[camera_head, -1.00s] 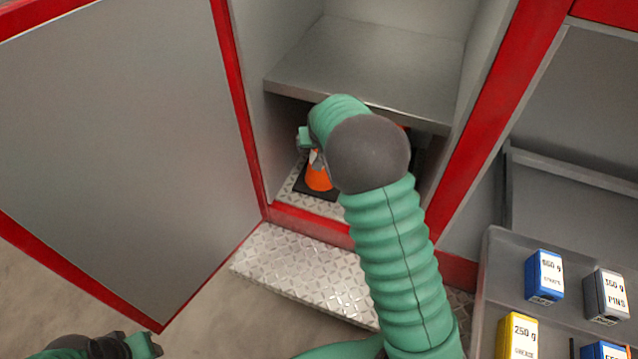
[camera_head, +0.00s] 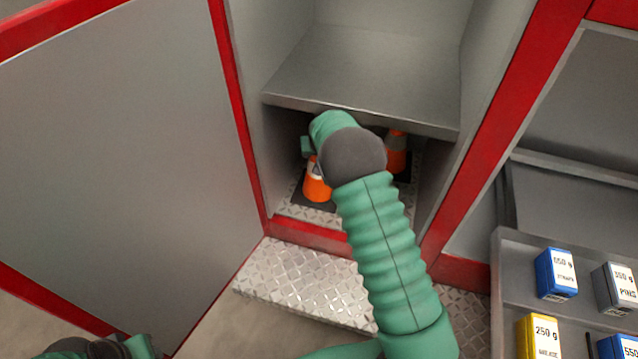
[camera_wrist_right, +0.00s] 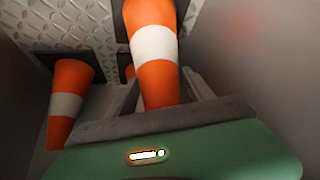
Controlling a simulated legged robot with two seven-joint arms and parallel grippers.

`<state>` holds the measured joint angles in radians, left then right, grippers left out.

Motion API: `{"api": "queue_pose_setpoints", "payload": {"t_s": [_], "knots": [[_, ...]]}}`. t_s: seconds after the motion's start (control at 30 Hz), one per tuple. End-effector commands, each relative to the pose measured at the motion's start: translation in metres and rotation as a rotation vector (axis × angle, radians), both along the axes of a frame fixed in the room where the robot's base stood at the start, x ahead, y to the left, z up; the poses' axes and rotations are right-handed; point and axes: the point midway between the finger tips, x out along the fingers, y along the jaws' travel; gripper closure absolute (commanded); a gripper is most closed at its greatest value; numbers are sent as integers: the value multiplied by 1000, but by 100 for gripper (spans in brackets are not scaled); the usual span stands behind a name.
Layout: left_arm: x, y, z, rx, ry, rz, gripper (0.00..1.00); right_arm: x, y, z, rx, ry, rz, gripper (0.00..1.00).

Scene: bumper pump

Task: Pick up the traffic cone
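An orange traffic cone with a white band (camera_head: 317,189) stands on its dark base at the left of the lower cabinet compartment. In the right wrist view a cone (camera_wrist_right: 155,45) runs between the fingers of my right gripper (camera_wrist_right: 162,90). The fingers are apart, one on each side of its narrow end; I cannot tell whether they touch it. In the head view my right gripper (camera_head: 308,150) is at the cone's top, partly hidden by my wrist. A second cone (camera_head: 397,155) stands farther right and back. My left gripper (camera_head: 140,346) is at the bottom left edge, cut off.
The metal shelf (camera_head: 365,75) lies just above my right wrist. An open grey door (camera_head: 110,170) with red edges is on the left. A diamond-plate step (camera_head: 300,285) lies below. In the wrist view another cone (camera_wrist_right: 68,103) stands at left. A tray with boxes (camera_head: 555,273) is at right.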

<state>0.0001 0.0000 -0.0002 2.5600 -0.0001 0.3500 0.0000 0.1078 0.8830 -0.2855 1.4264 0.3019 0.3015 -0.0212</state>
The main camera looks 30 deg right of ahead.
Motion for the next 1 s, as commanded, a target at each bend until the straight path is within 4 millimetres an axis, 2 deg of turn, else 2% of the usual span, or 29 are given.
{"api": "queue_pose_setpoints", "payload": {"t_s": [0.03, 0.43, 1.0], "knots": [[0, 0, 0, 0, 0, 0, 64, 0, 0, 0, 1, -1, 0, 49], [0, 0, 0, 0, 0, 0, 64, 0, -1, -2, 2, 2, -1, 100], [0, 0, 4, 0, 0, 0, 64, -1, 0, 2, 3, 4, 1, 100]]}}
